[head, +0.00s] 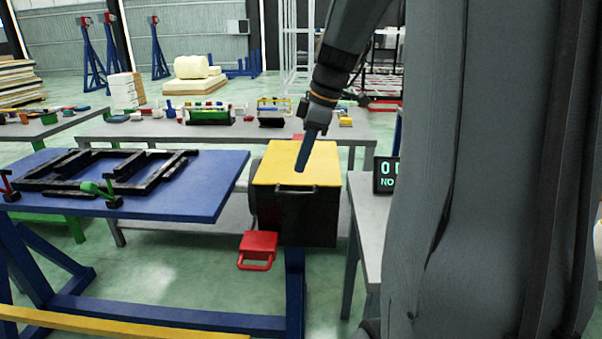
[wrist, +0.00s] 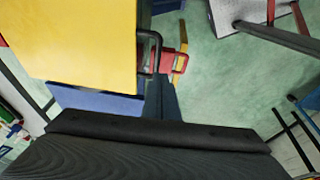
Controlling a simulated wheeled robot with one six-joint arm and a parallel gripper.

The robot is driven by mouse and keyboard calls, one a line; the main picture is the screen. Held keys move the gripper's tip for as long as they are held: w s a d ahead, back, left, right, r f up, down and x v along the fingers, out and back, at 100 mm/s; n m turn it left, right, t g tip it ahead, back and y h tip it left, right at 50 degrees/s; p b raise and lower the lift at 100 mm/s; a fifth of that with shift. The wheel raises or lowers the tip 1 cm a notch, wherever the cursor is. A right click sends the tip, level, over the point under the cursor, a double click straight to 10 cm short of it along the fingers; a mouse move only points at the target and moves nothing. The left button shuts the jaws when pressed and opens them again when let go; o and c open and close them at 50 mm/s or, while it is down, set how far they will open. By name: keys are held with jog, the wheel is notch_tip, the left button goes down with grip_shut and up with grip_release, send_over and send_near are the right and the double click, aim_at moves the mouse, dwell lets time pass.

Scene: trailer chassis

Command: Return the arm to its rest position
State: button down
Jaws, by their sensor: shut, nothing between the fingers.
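My gripper (head: 304,160) hangs down from my dark arm, which comes in from the top right of the head view. Its fingers are together and empty, with the tips in front of the yellow top (head: 270,165) of a dark box. I cannot tell whether they touch it. In the wrist view my gripper (wrist: 165,85) points towards the box's black handle (wrist: 153,50), beside the yellow lid (wrist: 85,40). The handle (head: 297,189) also shows on the box's front in the head view.
A blue table (head: 190,200) with a black frame (head: 110,170) and green clamp stands left of the box. A red bracket (head: 258,249) sticks out below it. A grey bench (head: 225,133) with parts is behind. A display (head: 386,175) stands at right. My own dark body hides the far right.

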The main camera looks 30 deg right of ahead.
jog(key=b+v, duration=0.1)
jog(key=v, duration=0.6)
jog(key=shift+r, duration=0.15)
jog(key=s+a+f+m+h, duration=0.1)
jog(key=s+a+f+m, duration=0.4)
jog(key=a+f, duration=0.3)
jog(key=s+a+f+m+g+h, duration=0.1)
jog(key=s+a+f+m, duration=0.5)
jog(key=f, duration=1.1)
jog(key=s+a, duration=0.1)
jog(key=a, duration=0.2)
jog(key=shift+g, duration=0.3)
jog(key=shift+s, duration=0.1)
